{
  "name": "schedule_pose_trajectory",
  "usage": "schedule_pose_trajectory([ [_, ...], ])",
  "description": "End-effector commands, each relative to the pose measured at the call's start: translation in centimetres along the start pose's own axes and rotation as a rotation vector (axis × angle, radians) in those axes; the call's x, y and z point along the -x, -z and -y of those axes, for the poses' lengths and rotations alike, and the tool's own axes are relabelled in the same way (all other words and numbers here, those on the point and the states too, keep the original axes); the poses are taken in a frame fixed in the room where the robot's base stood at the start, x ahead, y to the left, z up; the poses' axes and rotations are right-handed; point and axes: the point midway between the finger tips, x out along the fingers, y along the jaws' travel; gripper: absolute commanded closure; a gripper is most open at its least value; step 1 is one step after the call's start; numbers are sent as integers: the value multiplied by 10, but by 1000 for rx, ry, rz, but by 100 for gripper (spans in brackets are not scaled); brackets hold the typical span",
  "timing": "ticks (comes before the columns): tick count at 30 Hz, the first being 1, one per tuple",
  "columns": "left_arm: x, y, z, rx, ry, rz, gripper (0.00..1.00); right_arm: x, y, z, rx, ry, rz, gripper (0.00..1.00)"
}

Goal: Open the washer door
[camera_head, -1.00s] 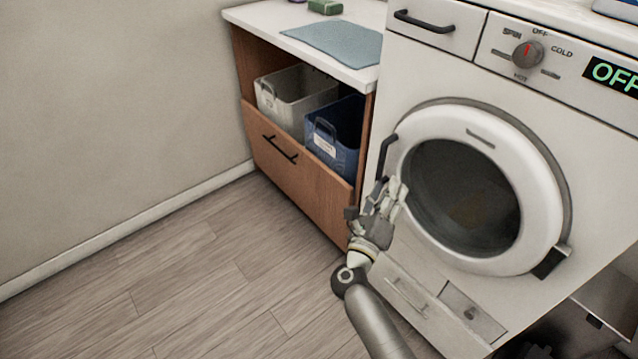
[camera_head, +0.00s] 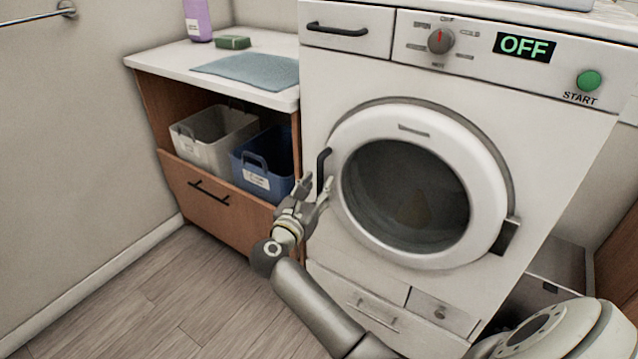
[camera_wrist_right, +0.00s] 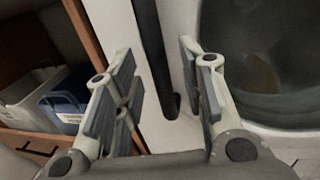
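The white washer (camera_head: 560,140) has a round door (camera_head: 487,195) with dark glass, and the door appears closed. Its black vertical handle (camera_head: 324,170) is on the door's left side; the hinge is at the right. My right gripper (camera_head: 313,187) is open at the handle's lower part. In the right wrist view the dark handle (camera_wrist_right: 152,50) runs between the two spread fingers of the right gripper (camera_wrist_right: 158,75), with gaps on both sides. I cannot tell how deep it sits between them. My left gripper is not in view.
A wooden cabinet (camera_head: 165,115) with a white (camera_head: 200,152) and a blue basket (camera_head: 262,180) stands left of the washer. Its counter holds a blue cloth (camera_head: 250,70), green sponge (camera_head: 233,42) and purple bottle (camera_head: 197,18). The floor (camera_head: 150,300) in front is clear.

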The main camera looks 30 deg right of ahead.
Motion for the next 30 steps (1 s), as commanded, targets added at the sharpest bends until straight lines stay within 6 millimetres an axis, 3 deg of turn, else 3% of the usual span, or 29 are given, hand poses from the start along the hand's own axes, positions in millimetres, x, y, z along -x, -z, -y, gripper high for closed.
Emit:
schedule_pose_trajectory([
  [6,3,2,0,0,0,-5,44,-20,0,0,1,-1,1,63],
  [15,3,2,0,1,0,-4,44,-22,0,0,1,-1,0,63],
  [24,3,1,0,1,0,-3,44,-22,0,0,1,-1,0,100],
  [30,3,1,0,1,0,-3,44,-22,0,0,2,0,0,100],
])
